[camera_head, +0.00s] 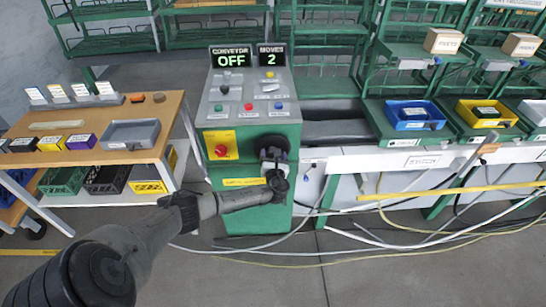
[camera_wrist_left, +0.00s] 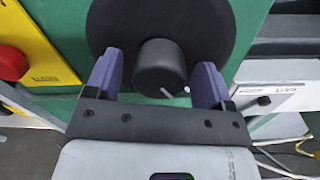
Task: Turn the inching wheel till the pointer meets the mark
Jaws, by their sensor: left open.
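The inching wheel (camera_head: 273,142) is a black disc on the green front of the press cabinet. In the left wrist view the dark wheel (camera_wrist_left: 212,28) has a round black knob (camera_wrist_left: 160,66) in front of it. A short white line shows on the lower right of the knob's face, and a small white tick lies just right of it; I cannot tell whether they line up. My left gripper (camera_head: 272,163) is open at the wheel. In the wrist view its purple fingers (camera_wrist_left: 156,76) stand on either side of the knob, with gaps. My right gripper is out of view.
A yellow plate with a red button (camera_head: 221,151) sits left of the wheel. Displays above the console read conveyor OFF (camera_head: 230,58) and moves 2 (camera_head: 271,57). A wooden table (camera_head: 60,130) stands at left. Cables and a yellow bar (camera_head: 440,190) cross at right.

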